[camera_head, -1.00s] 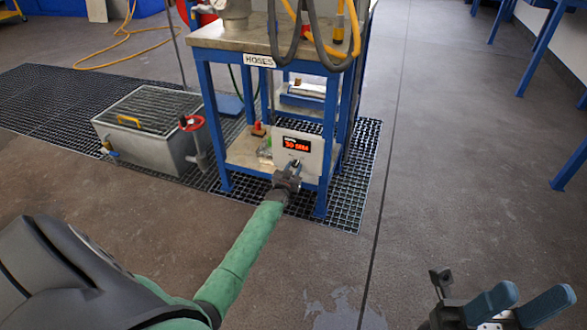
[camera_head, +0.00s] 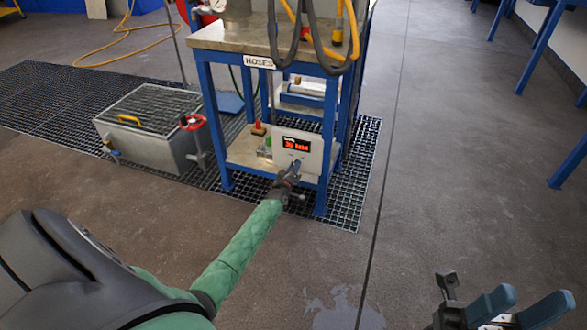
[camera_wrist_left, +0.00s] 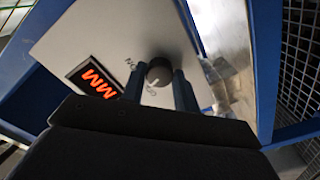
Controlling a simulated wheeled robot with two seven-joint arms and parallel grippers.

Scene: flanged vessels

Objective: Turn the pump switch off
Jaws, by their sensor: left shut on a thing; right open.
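The pump switch is a round dark knob (camera_wrist_left: 159,72) with a light pointer mark on a pale control panel (camera_head: 312,151). The wrist view shows lettering beside the knob, partly covered by my fingers. A red-lit display (camera_head: 296,144) sits on the panel; it also shows in the wrist view (camera_wrist_left: 95,82). My left gripper (camera_head: 292,168) is at the panel front, shut on the knob with one finger on each side in the wrist view (camera_wrist_left: 160,88). In the head view it hides the knob. My right gripper (camera_head: 537,297) is open and empty at the lower right, far from the panel.
The panel stands on the low shelf of a blue-framed table (camera_head: 225,38) labelled HOSES, with hoses (camera_head: 318,40) hanging from above. A metal tank (camera_head: 150,130) and a red handwheel (camera_head: 192,121) are to the left.

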